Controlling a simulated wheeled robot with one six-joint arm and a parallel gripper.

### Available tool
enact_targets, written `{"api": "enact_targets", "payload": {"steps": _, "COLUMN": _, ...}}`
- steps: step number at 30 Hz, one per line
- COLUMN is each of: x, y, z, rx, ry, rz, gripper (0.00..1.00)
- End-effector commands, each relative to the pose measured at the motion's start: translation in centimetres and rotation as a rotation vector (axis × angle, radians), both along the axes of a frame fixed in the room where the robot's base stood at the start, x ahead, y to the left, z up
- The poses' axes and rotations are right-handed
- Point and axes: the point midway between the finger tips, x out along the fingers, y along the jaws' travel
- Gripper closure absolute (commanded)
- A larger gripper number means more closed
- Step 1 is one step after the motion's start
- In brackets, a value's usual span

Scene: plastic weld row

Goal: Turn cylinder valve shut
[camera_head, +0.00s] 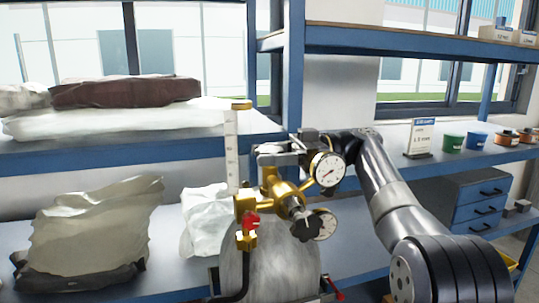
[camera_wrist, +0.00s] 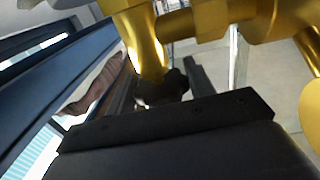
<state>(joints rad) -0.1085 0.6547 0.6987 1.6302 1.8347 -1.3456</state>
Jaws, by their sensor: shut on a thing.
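A grey gas cylinder (camera_head: 265,272) stands upright at the lower middle of the head view. Its brass valve and regulator (camera_head: 272,187) carry two round gauges (camera_head: 327,169), a black knob (camera_head: 304,227) facing me and a small red knob (camera_head: 251,222). My gripper (camera_head: 272,157) is at the top of the brass fittings, partly hidden. In the wrist view, its dark fingers close around a dark valve knob (camera_wrist: 163,90) at the end of a brass stem (camera_wrist: 142,40). The knob is mostly in shadow, so its turn angle cannot be told.
A clear flow tube (camera_head: 231,150) rises left of the regulator. Blue shelving (camera_head: 130,153) with bags stands behind and at left. A blue drawer unit (camera_head: 482,203) and several small pots are at right. A red lever (camera_head: 334,288) shows low beside the cylinder.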

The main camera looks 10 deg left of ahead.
Motion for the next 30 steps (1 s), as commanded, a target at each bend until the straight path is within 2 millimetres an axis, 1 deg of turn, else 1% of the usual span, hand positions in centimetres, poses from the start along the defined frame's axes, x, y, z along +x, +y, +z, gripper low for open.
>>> {"api": "enact_targets", "payload": {"steps": 7, "x": -0.09, "y": -0.02, "z": -0.59, "rx": 0.0, "ry": -0.003, "rz": -0.113, "gripper": 0.72}}
{"api": "enact_targets", "payload": {"steps": 18, "x": -0.07, "y": 0.01, "z": -0.44, "rx": 0.001, "ry": -0.004, "rz": -0.328, "gripper": 0.72}}
{"api": "enact_targets", "payload": {"steps": 24, "x": 0.02, "y": -0.01, "z": -0.13, "rx": 0.001, "ry": -0.002, "rz": -0.386, "gripper": 0.72}}
{"api": "enact_targets", "payload": {"steps": 30, "x": 0.06, "y": -0.01, "z": 0.02, "rx": 0.001, "ry": 0.0, "rz": -0.392, "gripper": 0.72}}
